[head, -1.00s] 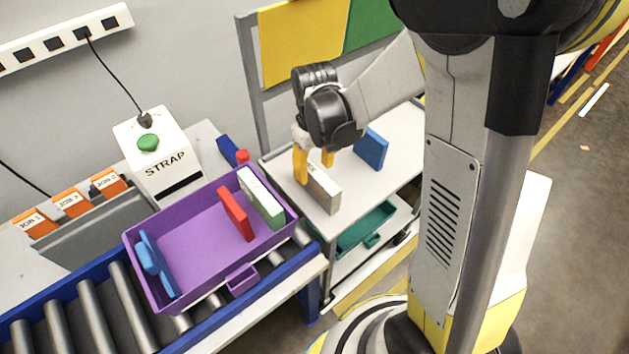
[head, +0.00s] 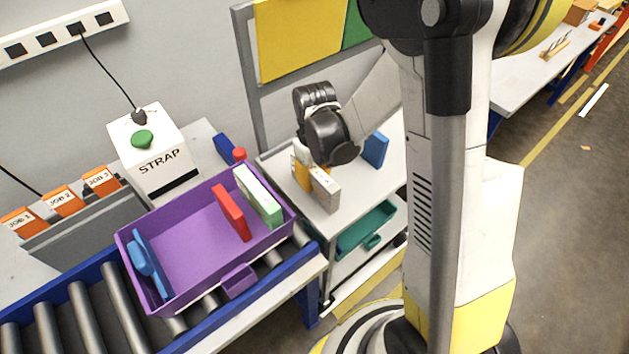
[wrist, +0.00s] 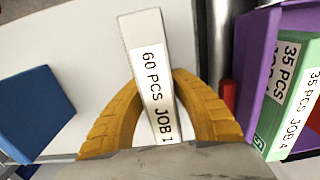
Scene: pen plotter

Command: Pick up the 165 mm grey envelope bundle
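The grey envelope bundle (head: 326,190) stands on edge on the light side table, with my gripper (head: 306,178) low over its middle. In the wrist view the bundle (wrist: 146,50) shows a white band reading "60 PCS JOB 1". The yellow fingers of my gripper (wrist: 158,82) curve in against both its long sides, shut on it. The bundle runs out beyond the fingertips, and its near end meets the palm edge in the picture. In the head view my wrist hides part of the bundle and one finger. I cannot tell whether it is off the table.
A blue bundle (head: 375,150) stands on the same table to the right. The purple tote (head: 190,270) on the roller conveyor holds blue, red (head: 231,212) and green (head: 259,197) bundles. A strap machine (head: 152,158) stands behind it. A teal tray (head: 365,229) sits on the lower shelf.

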